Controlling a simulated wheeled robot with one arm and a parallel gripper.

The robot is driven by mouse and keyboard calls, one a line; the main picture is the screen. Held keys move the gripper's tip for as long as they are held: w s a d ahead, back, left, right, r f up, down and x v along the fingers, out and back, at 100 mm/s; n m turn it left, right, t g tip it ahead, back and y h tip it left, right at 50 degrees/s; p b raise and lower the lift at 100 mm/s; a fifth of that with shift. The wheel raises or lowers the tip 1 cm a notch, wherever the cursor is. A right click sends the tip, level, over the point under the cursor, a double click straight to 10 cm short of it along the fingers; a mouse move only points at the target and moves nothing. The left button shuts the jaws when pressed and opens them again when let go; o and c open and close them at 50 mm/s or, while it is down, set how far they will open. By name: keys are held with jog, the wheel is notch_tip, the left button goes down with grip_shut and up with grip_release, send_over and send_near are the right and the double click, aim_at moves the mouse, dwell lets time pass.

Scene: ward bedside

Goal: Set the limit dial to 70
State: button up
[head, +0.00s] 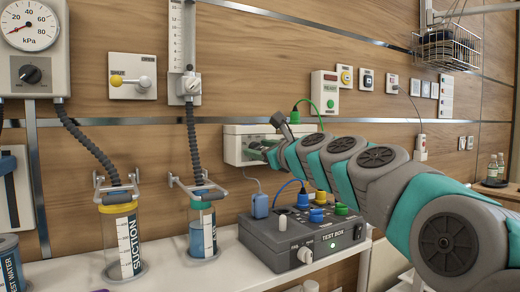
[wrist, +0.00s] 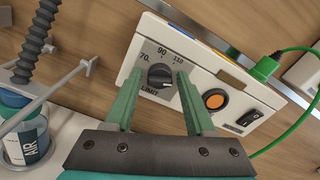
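The limit dial (wrist: 160,77) is a round black knob on a pale wall box (wrist: 215,85). The numbers 70, 90 and 110 are printed in an arc above it and LIMIT below it. Its pointer is too small to read for certain. My gripper (wrist: 160,74) is open, with one green finger on each side of the dial. I cannot tell whether either finger touches it. In the head view my gripper (head: 264,147) is in front of the same box (head: 233,144), and the dial is hidden there.
An orange button (wrist: 214,100) and a black rocker switch (wrist: 249,118) sit right of the dial. A green plug (wrist: 264,68) with its cable is at the box's edge. Below stand the test box (head: 330,240), a suction jar (head: 121,240) and a blue-filled jar (head: 202,230).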

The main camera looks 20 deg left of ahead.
grip_shut()
dwell(0.5)
jog(key=shift+f+n+b, duration=0.15)
jog(key=shift+n+b, duration=3.5)
jog(key=shift+n, duration=2.9)
jog(key=shift+f+n+b, duration=0.15)
jog(key=shift+n+b, duration=3.45)
jog(key=shift+n, duration=3.45)
